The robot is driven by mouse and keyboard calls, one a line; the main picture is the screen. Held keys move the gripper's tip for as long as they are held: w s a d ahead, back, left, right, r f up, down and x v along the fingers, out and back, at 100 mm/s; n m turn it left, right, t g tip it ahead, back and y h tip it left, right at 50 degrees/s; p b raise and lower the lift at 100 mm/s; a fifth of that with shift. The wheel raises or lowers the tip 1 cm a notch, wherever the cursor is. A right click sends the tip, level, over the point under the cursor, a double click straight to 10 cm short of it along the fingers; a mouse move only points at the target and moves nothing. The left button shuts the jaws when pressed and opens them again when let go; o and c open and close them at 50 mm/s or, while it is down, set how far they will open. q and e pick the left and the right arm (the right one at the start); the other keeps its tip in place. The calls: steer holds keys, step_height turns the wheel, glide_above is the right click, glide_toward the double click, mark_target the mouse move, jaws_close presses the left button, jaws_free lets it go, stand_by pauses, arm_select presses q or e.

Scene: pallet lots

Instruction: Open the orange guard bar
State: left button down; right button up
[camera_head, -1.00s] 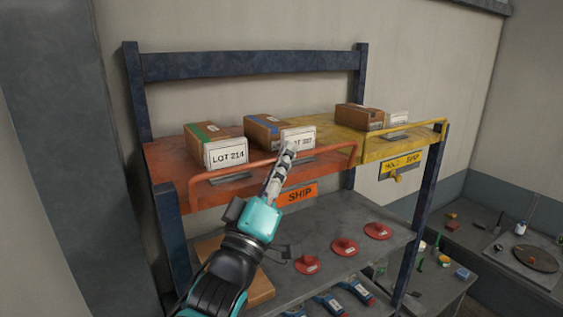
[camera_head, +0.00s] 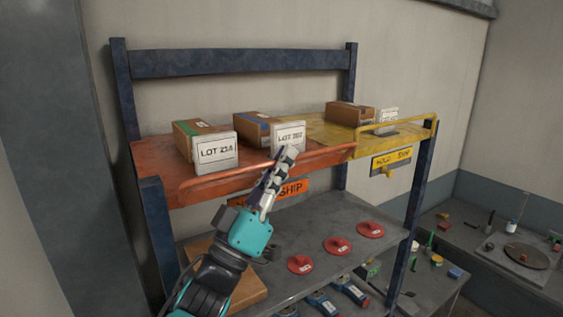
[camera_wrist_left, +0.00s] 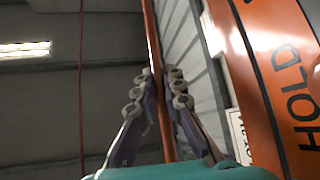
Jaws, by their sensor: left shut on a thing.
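The orange guard bar (camera_head: 215,179) runs along the front edge of the orange shelf section (camera_head: 152,155), low and in front of the boxes. My left gripper (camera_head: 284,154) is at the bar's right half, in front of the LOT 207 card. In the left wrist view the bar (camera_wrist_left: 153,45) passes between the two fingers of my left gripper (camera_wrist_left: 160,82), which is shut on it. The fingers hide part of the bar in the head view. My right gripper is not in view.
Behind the bar stand a box with a LOT 214 card (camera_head: 216,151) and a box with a LOT 207 card (camera_head: 290,136). The yellow section (camera_head: 350,146) has its own yellow bar (camera_head: 410,126). Red discs (camera_head: 337,246) lie on the lower shelf. Dark rack posts (camera_head: 158,230) flank the shelves.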

arm_select(q)
steer(key=c, duration=1.6)
jaws_free()
steer(key=shift+a, duration=0.1)
steer(key=v, duration=1.2)
steer(key=shift+w+f, duration=0.1)
